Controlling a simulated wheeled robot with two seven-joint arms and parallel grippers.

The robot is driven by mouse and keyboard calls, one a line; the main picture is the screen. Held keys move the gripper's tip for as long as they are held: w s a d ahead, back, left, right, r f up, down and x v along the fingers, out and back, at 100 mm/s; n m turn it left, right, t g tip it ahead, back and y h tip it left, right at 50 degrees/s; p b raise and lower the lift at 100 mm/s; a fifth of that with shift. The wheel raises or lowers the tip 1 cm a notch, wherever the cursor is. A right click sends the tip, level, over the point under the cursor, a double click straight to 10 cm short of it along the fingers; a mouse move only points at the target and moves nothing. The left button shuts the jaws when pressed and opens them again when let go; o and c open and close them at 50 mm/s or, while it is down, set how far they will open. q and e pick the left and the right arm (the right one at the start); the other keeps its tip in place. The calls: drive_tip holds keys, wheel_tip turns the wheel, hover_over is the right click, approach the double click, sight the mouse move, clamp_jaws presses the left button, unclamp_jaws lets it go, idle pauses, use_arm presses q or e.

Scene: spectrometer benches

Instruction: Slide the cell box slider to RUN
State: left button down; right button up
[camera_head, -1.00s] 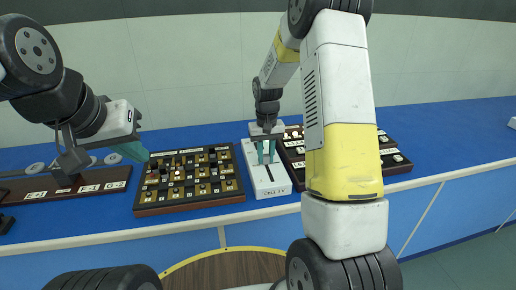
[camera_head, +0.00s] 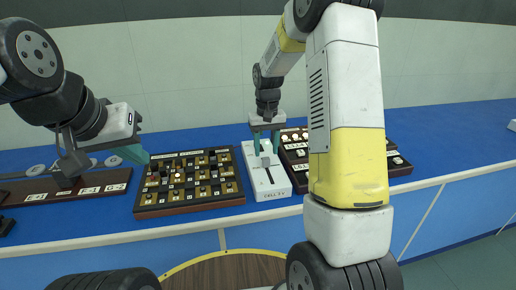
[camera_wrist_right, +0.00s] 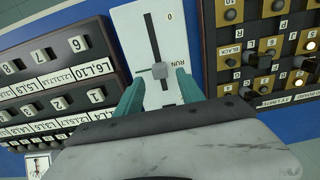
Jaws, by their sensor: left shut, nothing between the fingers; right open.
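The white cell box (camera_head: 267,187) stands on the blue bench, with a long dark slot in its top. Its grey slider knob (camera_head: 265,161) also shows in the right wrist view (camera_wrist_right: 159,70), towards the slot end beside the RUN lettering (camera_wrist_right: 181,62). The end marked 0 is farther from the gripper there. My right gripper (camera_head: 266,151) is open above the box, its teal fingertips apart on either side of the knob; I see no contact. My left gripper (camera_head: 136,154) is shut and empty, raised above the bench at the left.
A brown labelled strip (camera_head: 110,187) lies at far left.

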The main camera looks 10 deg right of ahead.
sight(266, 159)
wheel_tip(266, 159, up, 3)
drive_tip(key=shift+r, duration=0.1)
idle(0.3)
drive_tip(key=shift+s+r, duration=0.15)
drive_tip(key=shift+r, duration=0.15)
drive_tip(key=s+a+r+t+y, duration=0.15)
drive_tip(key=s+r+t, duration=0.25)
drive_tip(key=s+r, duration=1.15)
drive_tip(key=s+t, duration=0.2)
drive_tip(key=s, duration=0.8)
drive_tip(key=shift+a+y, duration=0.3)
drive_tip(key=shift+y, duration=0.05)
drive_tip(key=shift+s, duration=0.1)
idle(0.7)
